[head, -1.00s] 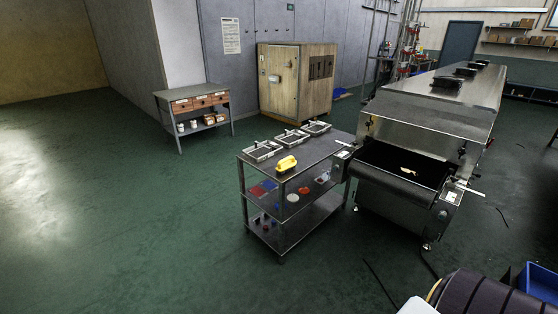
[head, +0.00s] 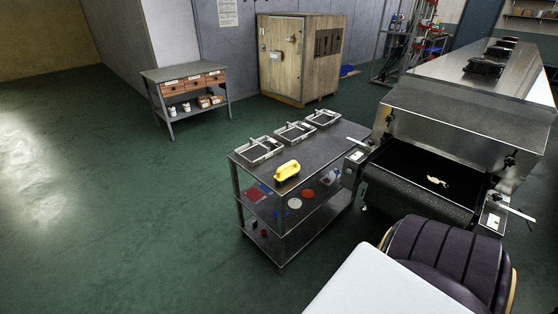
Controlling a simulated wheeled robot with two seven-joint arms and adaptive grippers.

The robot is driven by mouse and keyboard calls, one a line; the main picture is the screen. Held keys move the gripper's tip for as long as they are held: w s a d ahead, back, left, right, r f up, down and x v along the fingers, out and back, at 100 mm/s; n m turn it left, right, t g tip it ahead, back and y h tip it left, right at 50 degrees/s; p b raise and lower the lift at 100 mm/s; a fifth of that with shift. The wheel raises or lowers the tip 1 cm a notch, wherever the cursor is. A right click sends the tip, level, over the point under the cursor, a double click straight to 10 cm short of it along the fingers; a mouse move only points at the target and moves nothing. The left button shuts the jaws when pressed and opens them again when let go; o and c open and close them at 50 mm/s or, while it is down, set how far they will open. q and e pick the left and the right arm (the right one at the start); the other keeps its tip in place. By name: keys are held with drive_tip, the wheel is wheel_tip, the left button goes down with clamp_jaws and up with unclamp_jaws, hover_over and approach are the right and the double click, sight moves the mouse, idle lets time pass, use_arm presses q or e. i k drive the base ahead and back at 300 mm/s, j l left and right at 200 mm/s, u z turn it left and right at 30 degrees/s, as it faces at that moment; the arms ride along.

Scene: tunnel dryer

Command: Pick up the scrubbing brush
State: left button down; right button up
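The yellow scrubbing brush (head: 287,171) lies on the top shelf of a metal cart (head: 318,157), near its front edge. It stands in front of several metal trays and apart from them. Neither of my grippers shows in the head view, so nothing is seen holding the brush.
Metal trays (head: 259,150) line the cart's back edge. A tunnel dryer (head: 460,115) with a dark belt stands right of the cart. A white surface (head: 385,285) and a dark ribbed seat-like object (head: 450,255) fill the lower right. Green floor left of the cart is clear.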

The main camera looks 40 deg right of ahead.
sight(292, 167)
drive_tip(key=l+u, duration=0.25)
drive_tip(key=l, duration=1)
drive_tip(key=l+u, duration=0.1)
drive_tip(key=l, duration=0.45)
drive_tip(key=k+l, duration=0.1)
drive_tip(key=l, duration=0.45)
drive_tip(key=u, duration=0.05)
